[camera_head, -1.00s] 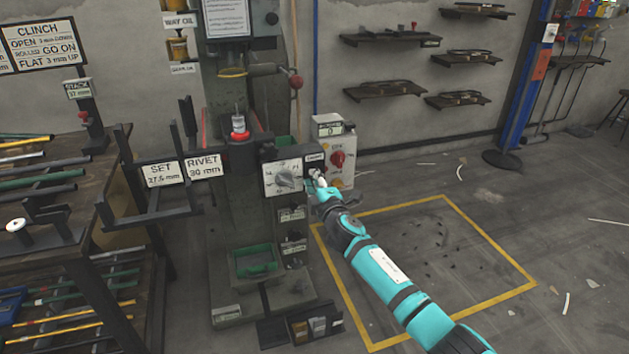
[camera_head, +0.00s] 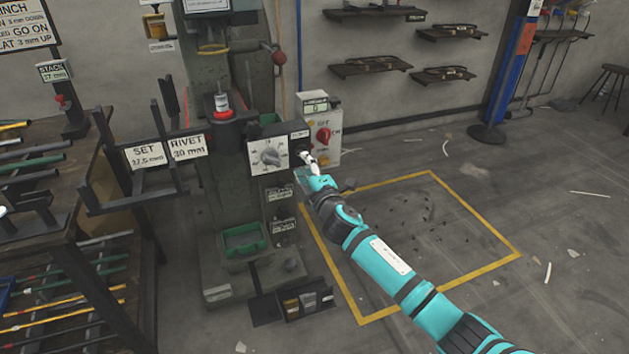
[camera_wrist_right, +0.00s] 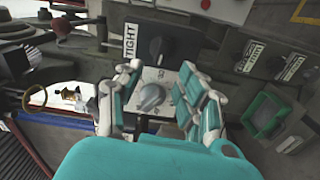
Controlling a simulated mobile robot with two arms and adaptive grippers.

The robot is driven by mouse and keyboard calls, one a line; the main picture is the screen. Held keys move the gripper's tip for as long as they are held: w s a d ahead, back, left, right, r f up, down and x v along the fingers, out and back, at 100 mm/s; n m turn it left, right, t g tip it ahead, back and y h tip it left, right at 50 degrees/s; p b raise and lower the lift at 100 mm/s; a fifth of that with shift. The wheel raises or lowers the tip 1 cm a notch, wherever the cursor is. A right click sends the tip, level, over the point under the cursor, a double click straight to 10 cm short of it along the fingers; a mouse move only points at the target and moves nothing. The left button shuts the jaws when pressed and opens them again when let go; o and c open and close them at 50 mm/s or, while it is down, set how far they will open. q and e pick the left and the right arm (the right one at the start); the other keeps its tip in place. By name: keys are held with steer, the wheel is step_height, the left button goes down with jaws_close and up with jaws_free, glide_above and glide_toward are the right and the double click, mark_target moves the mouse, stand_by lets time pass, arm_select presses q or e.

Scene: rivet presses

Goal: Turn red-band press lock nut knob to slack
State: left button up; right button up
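The press with the red band (camera_head: 223,114) stands left of centre in the head view. On its front is a white dial plate with a grey dial (camera_head: 270,155), also in the right wrist view (camera_wrist_right: 151,97). To the right of it is a black lock nut knob (camera_head: 301,146), seen in the wrist view (camera_wrist_right: 158,47) beside a label reading TIGHT (camera_wrist_right: 130,42). My right gripper (camera_head: 309,160) is at the knob, in the wrist view (camera_wrist_right: 161,70) with fingers spread and nothing between the tips. I cannot tell whether a fingertip touches the knob. My left gripper is out of view.
A control box (camera_head: 322,135) with a red knob stands just right of the press. A rack (camera_head: 140,180) with SET and RIVET signs is at left. A green tray (camera_head: 244,240) sits low on the press. The yellow-outlined floor (camera_head: 425,235) is mostly clear.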

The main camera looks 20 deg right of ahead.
steer(key=s, duration=0.7)
steer(key=shift+s, duration=0.25)
steer(key=shift+d, duration=0.1)
